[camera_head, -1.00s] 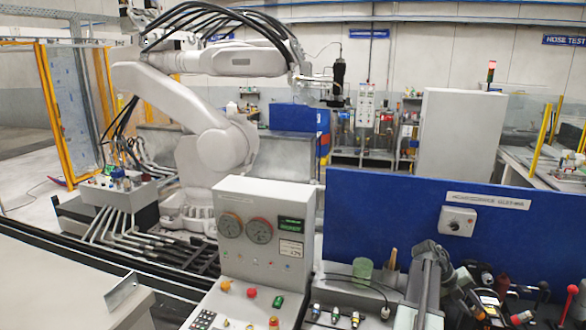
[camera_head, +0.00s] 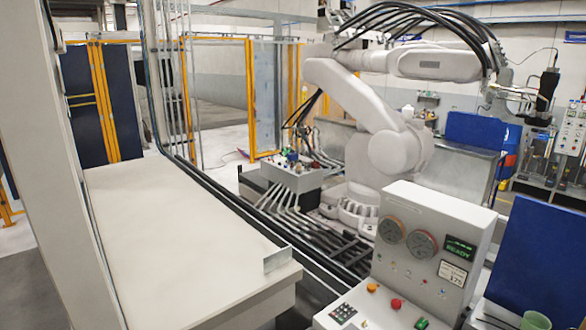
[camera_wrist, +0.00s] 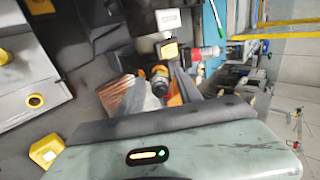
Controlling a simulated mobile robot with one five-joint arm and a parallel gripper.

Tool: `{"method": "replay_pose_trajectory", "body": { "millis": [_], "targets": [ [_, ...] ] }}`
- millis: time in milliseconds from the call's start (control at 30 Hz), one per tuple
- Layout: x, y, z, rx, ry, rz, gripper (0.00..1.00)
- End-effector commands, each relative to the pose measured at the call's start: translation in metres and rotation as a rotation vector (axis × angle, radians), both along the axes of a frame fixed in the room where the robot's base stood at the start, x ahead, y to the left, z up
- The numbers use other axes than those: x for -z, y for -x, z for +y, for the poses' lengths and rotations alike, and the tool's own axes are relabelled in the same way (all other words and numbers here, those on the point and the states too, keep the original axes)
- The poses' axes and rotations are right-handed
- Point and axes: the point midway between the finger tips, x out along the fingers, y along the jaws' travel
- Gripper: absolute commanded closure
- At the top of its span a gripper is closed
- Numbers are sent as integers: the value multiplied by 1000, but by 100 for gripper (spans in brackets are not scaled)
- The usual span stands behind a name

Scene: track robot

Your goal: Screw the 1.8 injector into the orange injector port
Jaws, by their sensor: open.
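In the wrist view my gripper (camera_wrist: 155,88) is open, its grey body with a small lit indicator filling the bottom of the picture. A small dark, round-ended part with a yellow-orange band (camera_wrist: 160,74) shows in the gap beyond the jaws; I cannot tell whether it is the 1.8 injector, and no grip on it is visible. Orange patches show close to it, but I cannot make out the orange injector port for certain. My gripper is not in the head view, and neither the injector nor the port can be identified there.
In the head view a control console (camera_head: 432,245) with gauges and a green READY display stands in front of a large white robot arm (camera_head: 385,120). A bare grey table (camera_head: 180,230) is at left, a blue panel (camera_head: 540,255) at right. A yellow block (camera_wrist: 46,151) shows in the wrist view.

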Motion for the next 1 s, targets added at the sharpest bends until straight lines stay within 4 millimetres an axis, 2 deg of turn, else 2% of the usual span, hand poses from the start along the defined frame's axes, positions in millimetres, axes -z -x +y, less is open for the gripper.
{"method": "replay_pose_trajectory", "body": {
  "millis": [567,667,1000],
  "targets": [
    [-1,-1,1,-10,-8,6,58],
    [-1,-1,1,-103,-80,65,58],
    [-1,-1,1,-609,-472,386,58]
  ]
}}
